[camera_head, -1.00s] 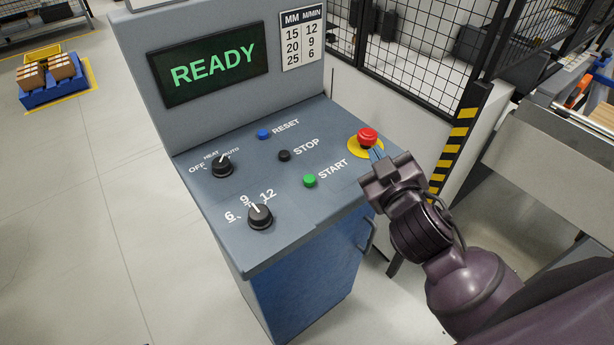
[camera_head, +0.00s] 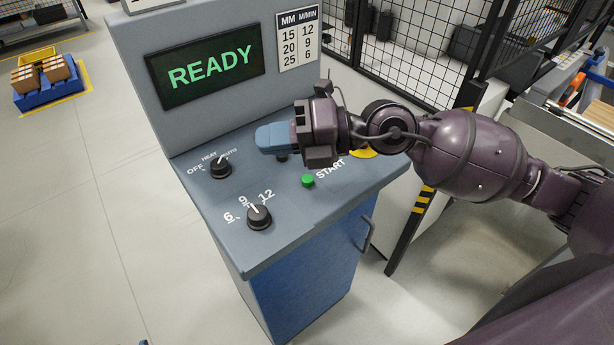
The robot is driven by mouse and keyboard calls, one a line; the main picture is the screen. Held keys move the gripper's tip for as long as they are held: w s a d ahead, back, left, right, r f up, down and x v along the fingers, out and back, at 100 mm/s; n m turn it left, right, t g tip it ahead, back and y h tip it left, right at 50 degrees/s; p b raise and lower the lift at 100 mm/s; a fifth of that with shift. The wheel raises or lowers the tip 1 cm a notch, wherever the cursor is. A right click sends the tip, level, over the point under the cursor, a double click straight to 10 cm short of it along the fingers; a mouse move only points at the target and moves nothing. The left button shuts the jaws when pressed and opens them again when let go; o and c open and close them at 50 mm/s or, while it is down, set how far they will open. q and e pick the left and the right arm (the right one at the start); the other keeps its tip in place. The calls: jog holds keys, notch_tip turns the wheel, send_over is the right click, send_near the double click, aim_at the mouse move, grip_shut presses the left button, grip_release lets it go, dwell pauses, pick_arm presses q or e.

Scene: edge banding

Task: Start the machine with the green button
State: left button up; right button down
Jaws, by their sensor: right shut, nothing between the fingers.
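The green START button (camera_head: 307,181) sits on the sloped grey control panel (camera_head: 300,215) of the machine's console. My right gripper (camera_head: 262,138) is shut and empty, its blue fingers pointing left over the panel. In the picture it is above and to the left of the green button, apart from it. It hides the blue RESET button and its label, most of the black STOP button, and the red emergency button. The display (camera_head: 207,73) reads READY in green.
Two black knobs stand on the panel: the OFF/HEAT/AUTO knob (camera_head: 220,168) and the 6/9/12 knob (camera_head: 258,216). A white speed chart (camera_head: 299,38) is beside the display. A black mesh fence (camera_head: 420,50) stands behind. A blue pallet with boxes (camera_head: 47,85) lies far left.

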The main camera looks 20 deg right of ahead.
notch_tip(320, 180, down, 2)
jog(key=w+d+n+h, duration=0.2)
jog(key=h, duration=0.6)
send_over(309, 177)
jog(key=f, duration=0.1)
pick_arm(q)
jog(key=shift+s+a, duration=0.1)
jog(key=shift+s, duration=0.05)
pick_arm(e)
jog(key=shift+f+t, duration=0.2)
jog(key=shift+t, duration=0.1)
jog(key=shift+f, duration=0.15)
notch_tip(309, 177, down, 8)
jog(key=b, duration=0.4)
jog(key=shift+f, duration=0.25)
pick_arm(q)
notch_tip(309, 177, down, 6)
jog(key=s, duration=0.1)
jog(key=shift+g, duration=0.3)
jog(key=shift+w+r, duration=0.15)
